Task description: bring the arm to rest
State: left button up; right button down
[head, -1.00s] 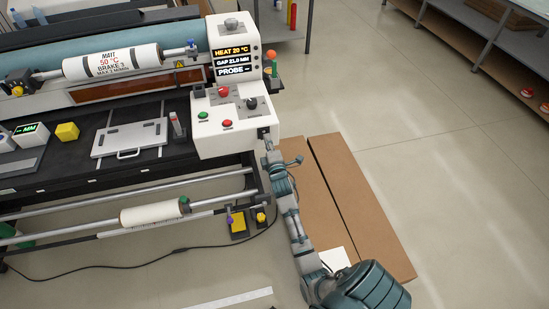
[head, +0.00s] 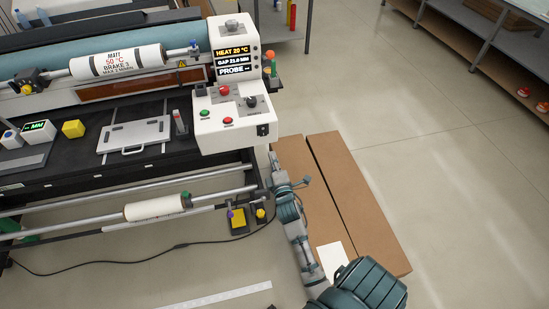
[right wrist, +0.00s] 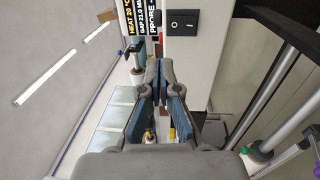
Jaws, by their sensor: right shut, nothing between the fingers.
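My right arm comes in from the bottom of the head view. My right gripper (head: 273,160) is shut and empty, just below the right end of the machine's white control box (head: 228,131). In the right wrist view the closed fingertips (right wrist: 154,72) point toward the box's white side (right wrist: 205,60), which carries a black rocker switch (right wrist: 183,23). The switch also shows in the head view (head: 262,130), and the gripper appears apart from it. My left gripper is not in view.
Long brown cardboard boxes (head: 355,215) lie on the floor beside my right arm. Shelving (head: 480,45) stands at the back right. Open floor (head: 450,190) lies to the right.

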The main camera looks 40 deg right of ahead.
jog(key=s+a+f+m+g+y, duration=0.15)
jog(key=a+f, duration=0.25)
jog(key=f, duration=0.4)
jog(key=s+a+f+m+g+y+p, duration=0.1)
jog(key=s+a+f+g+y, duration=0.2)
jog(key=f, duration=0.6)
jog(key=s+a+f+m+g+y, duration=0.15)
jog(key=a+f, duration=0.25)
jog(key=f, duration=0.4)
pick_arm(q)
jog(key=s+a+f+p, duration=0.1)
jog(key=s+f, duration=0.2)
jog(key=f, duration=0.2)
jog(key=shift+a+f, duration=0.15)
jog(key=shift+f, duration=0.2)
pick_arm(e)
jog(key=s+a+f+m+g+y, duration=0.1)
jog(key=s+a+f+m+g, duration=0.2)
jog(key=s+a+f, duration=0.3)
jog(key=s+a+f+m+g+y, duration=0.2)
jog(key=s+a+f+g, duration=0.4)
jog(key=s+f, duration=0.9)
jog(key=shift+s+a+m, duration=0.45)
jog(key=shift+s+m, duration=0.05)
jog(key=shift+s, duration=2.65)
